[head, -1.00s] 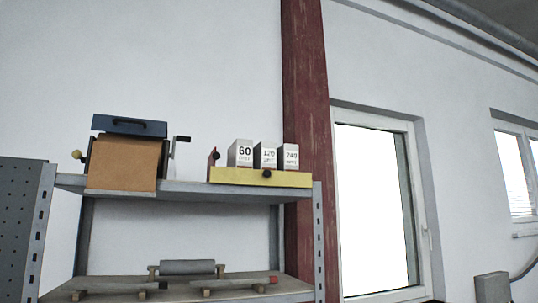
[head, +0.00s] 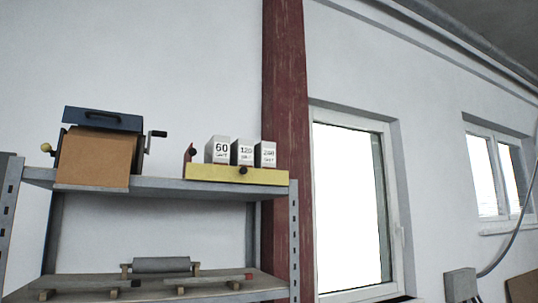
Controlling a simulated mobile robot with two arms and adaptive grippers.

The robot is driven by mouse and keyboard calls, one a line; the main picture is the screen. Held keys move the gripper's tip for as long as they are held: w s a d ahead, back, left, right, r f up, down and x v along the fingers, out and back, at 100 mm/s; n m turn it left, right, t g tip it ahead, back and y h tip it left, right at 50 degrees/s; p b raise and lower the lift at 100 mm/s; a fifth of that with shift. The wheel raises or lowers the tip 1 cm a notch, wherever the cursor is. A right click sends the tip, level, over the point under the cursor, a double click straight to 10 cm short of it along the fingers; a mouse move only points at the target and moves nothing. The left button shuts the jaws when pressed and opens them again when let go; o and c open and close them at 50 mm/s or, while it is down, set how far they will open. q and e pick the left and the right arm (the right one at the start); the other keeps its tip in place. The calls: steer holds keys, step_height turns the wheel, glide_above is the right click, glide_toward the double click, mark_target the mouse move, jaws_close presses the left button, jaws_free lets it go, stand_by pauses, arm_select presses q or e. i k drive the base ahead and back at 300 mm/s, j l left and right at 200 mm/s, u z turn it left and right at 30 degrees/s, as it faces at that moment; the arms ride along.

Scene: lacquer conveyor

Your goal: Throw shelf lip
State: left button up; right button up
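A grey metal shelf (head: 210,189) stands against the white wall at the left of the head view. I cannot tell whether this strip is the shelf lip. Neither of my grippers is in view.
A device with a blue lid (head: 102,119), brown sheet (head: 95,158) and crank stands on the top board. A red post (head: 284,80) rises behind the shelf's right end. A window (head: 349,205) and grey box (head: 461,284) are further right.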

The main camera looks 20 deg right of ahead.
mark_target(203, 171)
steer(key=i+l+u, duration=0.1)
steer(key=l, duration=0.4)
steer(key=i+l+u, duration=0.1)
steer(key=l, duration=0.45)
steer(key=i+l+u, duration=0.1)
steer(key=l, duration=0.4)
steer(key=i+l+u, duration=0.1)
steer(key=l, duration=0.45)
steer(key=i, duration=0.1)
